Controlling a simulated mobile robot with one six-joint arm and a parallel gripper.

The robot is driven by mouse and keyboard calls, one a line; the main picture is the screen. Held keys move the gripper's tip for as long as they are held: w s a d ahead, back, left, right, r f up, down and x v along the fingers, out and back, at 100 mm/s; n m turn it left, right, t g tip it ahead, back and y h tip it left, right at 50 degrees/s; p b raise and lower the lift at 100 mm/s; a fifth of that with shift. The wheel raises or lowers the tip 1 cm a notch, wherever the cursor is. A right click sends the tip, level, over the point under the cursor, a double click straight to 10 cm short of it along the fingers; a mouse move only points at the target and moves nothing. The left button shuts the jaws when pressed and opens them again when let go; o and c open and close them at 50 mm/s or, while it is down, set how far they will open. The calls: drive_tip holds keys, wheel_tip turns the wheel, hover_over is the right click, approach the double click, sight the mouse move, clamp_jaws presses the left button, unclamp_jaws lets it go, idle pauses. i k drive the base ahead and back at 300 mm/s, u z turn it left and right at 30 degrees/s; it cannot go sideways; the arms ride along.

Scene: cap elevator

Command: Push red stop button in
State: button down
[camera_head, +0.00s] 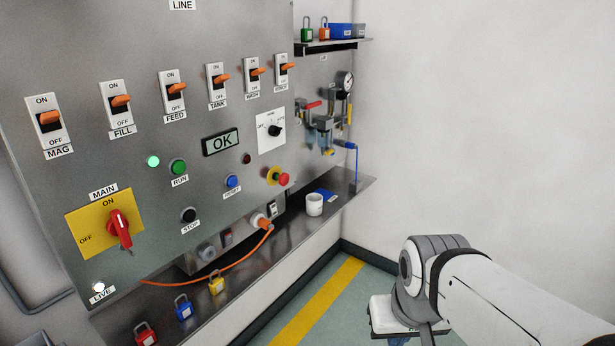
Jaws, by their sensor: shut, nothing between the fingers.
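The red mushroom-head stop button (283,179) sits on a yellow surround on the grey control panel. It is right of the blue reset button (232,181) and below the rotary selector. It stands out from the panel; how deep it sits is too small to tell. A black button (189,215) labelled STOP is lower left. My arm comes in from the lower right and bends down at a grey joint, well right of the panel and touching none of it. My gripper's fingers are not visible; the bottom picture edge cuts off that area.
A metal ledge (262,262) juts out below the panel, with a white cup (314,204), padlocks and an orange cable (215,276). Orange toggle switches, a red main switch (119,228) and right-hand valves (322,120) protrude. Space between arm and panel looks clear.

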sight(283, 179)
drive_tip(key=u, duration=0.05)
drive_tip(key=i, duration=1)
drive_tip(key=z, duration=0.05)
